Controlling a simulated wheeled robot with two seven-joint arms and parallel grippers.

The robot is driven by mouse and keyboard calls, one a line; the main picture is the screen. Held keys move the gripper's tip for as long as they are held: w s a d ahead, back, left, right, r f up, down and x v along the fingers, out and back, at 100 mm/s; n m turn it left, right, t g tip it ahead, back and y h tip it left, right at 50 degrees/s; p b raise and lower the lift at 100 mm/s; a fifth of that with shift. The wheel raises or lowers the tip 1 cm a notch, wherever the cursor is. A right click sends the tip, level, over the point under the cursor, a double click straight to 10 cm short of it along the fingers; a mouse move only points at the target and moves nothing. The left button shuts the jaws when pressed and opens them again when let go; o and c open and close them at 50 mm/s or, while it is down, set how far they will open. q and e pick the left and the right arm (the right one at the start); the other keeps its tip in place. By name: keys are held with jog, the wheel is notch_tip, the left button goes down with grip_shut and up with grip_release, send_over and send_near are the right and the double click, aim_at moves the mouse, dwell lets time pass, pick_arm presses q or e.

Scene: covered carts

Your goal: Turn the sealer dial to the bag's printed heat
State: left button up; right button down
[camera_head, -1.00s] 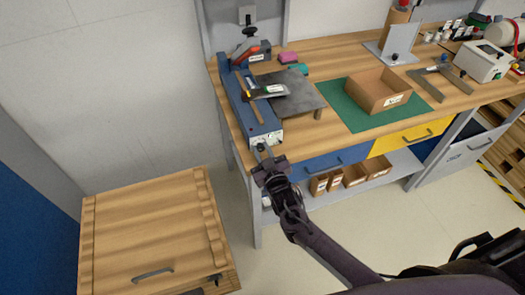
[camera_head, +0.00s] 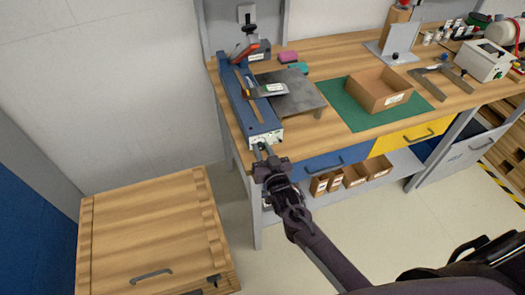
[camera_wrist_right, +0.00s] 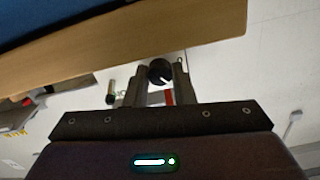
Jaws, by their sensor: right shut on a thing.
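The blue sealer (camera_head: 236,108) stands along the left end of the wooden bench, with a pale control panel (camera_head: 266,138) on its front end. A bag with a white label (camera_head: 268,89) lies across the sealer and a dark plate; its print is too small to read. My right gripper (camera_head: 264,152) is at the panel, its fingers pointing at it. In the right wrist view the black dial (camera_wrist_right: 160,72), with a white pointer mark, sits between the fingertips of my right gripper (camera_wrist_right: 162,82), which is shut on it. The dial's scale is not readable. My left gripper is not in view.
A dark plate (camera_head: 298,97) stands beside the sealer. A cardboard box (camera_head: 379,89) sits on a green mat (camera_head: 348,108). Blue and yellow drawers (camera_head: 402,137) are under the bench top, with small boxes on a shelf below.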

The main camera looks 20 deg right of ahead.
jog(key=shift+m, duration=0.5)
jog(key=c, duration=1.2)
grip_release()
jog(key=shift+s+f, duration=0.1)
jog(key=shift+s, duration=0.25)
jog(key=s+b, duration=0.1)
jog(key=s, duration=0.6)
jog(key=shift+d+b, duration=0.15)
jog(key=shift+b, duration=0.2)
jog(key=shift+s, duration=0.1)
